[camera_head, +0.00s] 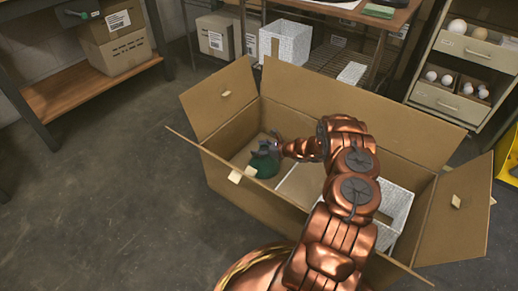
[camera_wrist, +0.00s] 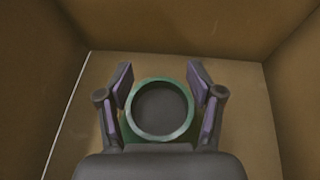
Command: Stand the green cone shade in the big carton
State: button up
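The green cone shade (camera_head: 264,167) is inside the big carton (camera_head: 232,174), in its left part, and looks upright at or near the floor. In the wrist view the shade (camera_wrist: 188,133) shows as a green ring with a dark round opening facing up. My gripper (camera_head: 268,146) is right over it, with its fingers (camera_wrist: 160,78) on either side of the ring. The fingers lie close to the green sides. I cannot tell whether they touch or squeeze it. The shade's lower part is hidden.
A white patterned box (camera_head: 392,210) stands in the carton's right part, partly behind my arm. The carton's flaps (camera_head: 220,97) are folded outward. Carton walls (camera_wrist: 35,70) rise close around my gripper. A drawer unit (camera_head: 464,70) stands behind right; a shelf (camera_head: 100,84) is behind left.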

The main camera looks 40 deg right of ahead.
jog(key=shift+o, duration=0.8)
jog(key=shift+r, duration=0.1)
